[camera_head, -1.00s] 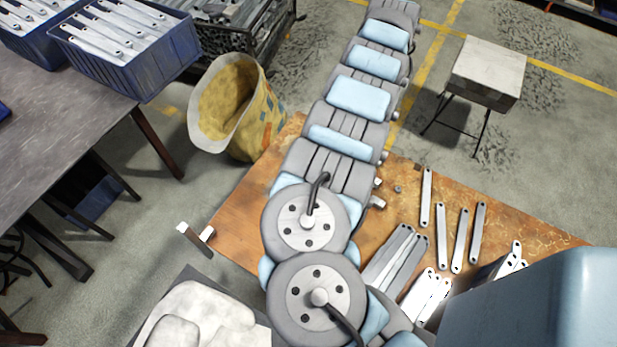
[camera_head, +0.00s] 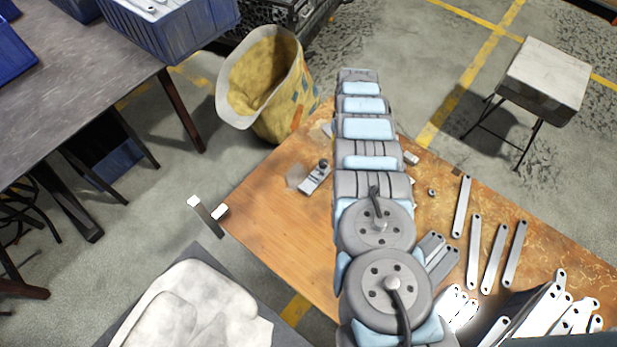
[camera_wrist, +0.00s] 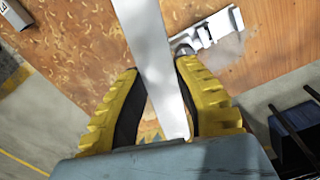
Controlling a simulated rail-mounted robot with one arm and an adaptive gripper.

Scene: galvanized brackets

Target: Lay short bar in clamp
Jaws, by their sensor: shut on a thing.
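My gripper (camera_wrist: 158,72) has yellow ribbed fingers and is shut on a flat pale metal bar, the short bar (camera_wrist: 148,30), in the wrist view. The bar runs from the top edge down between the fingers. My gripper and the held bar are hidden there behind the arm.
Several loose bars (camera_head: 473,250) lie on the table (camera_head: 275,230) right of my arm, with piled bars (camera_head: 550,305) nearer. A bracket (camera_head: 207,213) projects at the left table edge. A yellow sack (camera_head: 265,85) stands beyond. The table's left part is mostly clear.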

